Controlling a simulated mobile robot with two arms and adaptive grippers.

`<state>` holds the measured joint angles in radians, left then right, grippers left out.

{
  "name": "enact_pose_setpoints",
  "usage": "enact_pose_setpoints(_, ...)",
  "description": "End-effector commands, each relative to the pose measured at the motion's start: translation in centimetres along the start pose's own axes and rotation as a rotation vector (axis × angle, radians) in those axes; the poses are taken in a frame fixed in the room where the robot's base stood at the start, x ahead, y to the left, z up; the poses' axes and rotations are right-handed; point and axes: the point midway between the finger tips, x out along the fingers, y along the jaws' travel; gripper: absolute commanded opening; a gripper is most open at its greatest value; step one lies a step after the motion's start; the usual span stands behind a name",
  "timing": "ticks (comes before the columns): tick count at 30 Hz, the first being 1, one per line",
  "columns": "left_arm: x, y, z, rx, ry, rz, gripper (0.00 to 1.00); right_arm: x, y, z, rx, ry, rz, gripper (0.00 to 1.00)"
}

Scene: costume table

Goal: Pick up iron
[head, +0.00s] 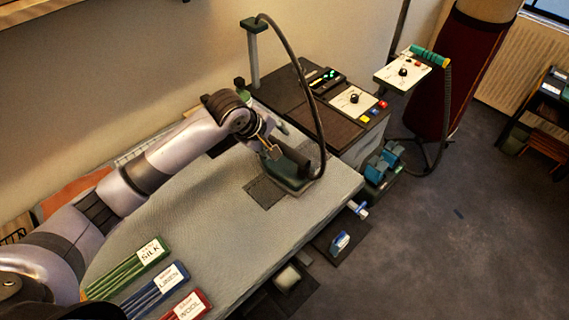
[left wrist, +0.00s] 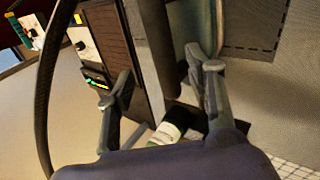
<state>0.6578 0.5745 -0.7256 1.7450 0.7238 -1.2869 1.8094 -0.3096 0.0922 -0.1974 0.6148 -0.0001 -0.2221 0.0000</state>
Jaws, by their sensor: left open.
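The iron (head: 291,183) stands on a dark rest pad (head: 263,192) at the far right end of the padded table. It has a dark handle and a grey-green body, and a cord rises from its right side. My left gripper (head: 269,150) is open at the left end of the handle and partly covers it. In the left wrist view the open fingers (left wrist: 160,63) stand on either side of a dark bar, which seems to be the iron's handle (left wrist: 157,35). I cannot tell whether they touch it. My right gripper is not in view.
A control station (head: 340,108) stands behind the table's right end. The black cord (head: 309,90) hangs from a post. Green, blue and red cloth stacks labelled silk (head: 127,270), linen (head: 155,290) and wool (head: 188,305) lie near the front. The table's middle (head: 190,220) is clear.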

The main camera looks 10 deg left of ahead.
Motion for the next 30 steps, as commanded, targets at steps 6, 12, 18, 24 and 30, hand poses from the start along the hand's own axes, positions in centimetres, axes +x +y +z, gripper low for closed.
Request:
enact_pose_setpoints(6,2.1,0.1,0.0,-0.001,-0.001,0.000,0.49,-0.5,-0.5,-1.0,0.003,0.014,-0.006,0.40)
enact_pose_setpoints(12,3.8,-0.1,0.0,0.000,0.001,-0.003,0.49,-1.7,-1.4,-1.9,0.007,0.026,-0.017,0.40)
enact_pose_setpoints(18,6.6,-0.4,0.1,0.000,0.000,-0.001,0.49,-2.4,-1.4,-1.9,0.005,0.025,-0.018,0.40)
enact_pose_setpoints(24,7.4,-0.4,0.1,0.001,0.000,0.002,0.49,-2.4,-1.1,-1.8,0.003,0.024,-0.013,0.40)
enact_pose_setpoints(30,7.3,-0.5,0.1,0.000,0.000,0.001,0.45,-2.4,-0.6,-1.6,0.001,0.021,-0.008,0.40)
